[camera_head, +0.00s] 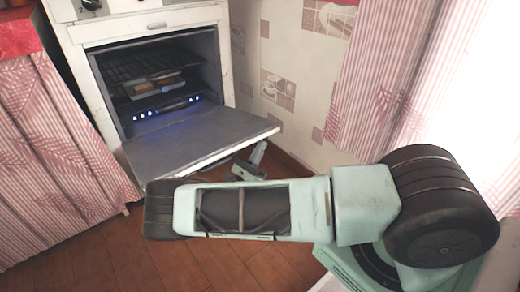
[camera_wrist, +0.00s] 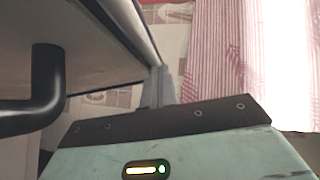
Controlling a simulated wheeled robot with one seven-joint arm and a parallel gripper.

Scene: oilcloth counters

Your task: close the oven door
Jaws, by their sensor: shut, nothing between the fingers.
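The white oven (camera_head: 150,25) stands at the upper left in the head view. Its door (camera_head: 200,135) is open, folded down to near level. The dark cavity (camera_head: 160,75) shows racks, something light on a rack, and small blue lights. My gripper (camera_head: 260,152) is low beside and partly under the door's right front part, its fingers shut and empty. In the wrist view my fingers (camera_wrist: 158,88) point up close to the edge of the door's underside (camera_wrist: 75,50); I cannot tell if they touch. The black door handle (camera_wrist: 45,95) hangs at left.
Striped pink curtains hang at left (camera_head: 55,150) and right (camera_head: 385,70). A patterned tile wall (camera_head: 290,75) is behind my gripper. The brown wooden floor (camera_head: 150,255) is open in front of the oven.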

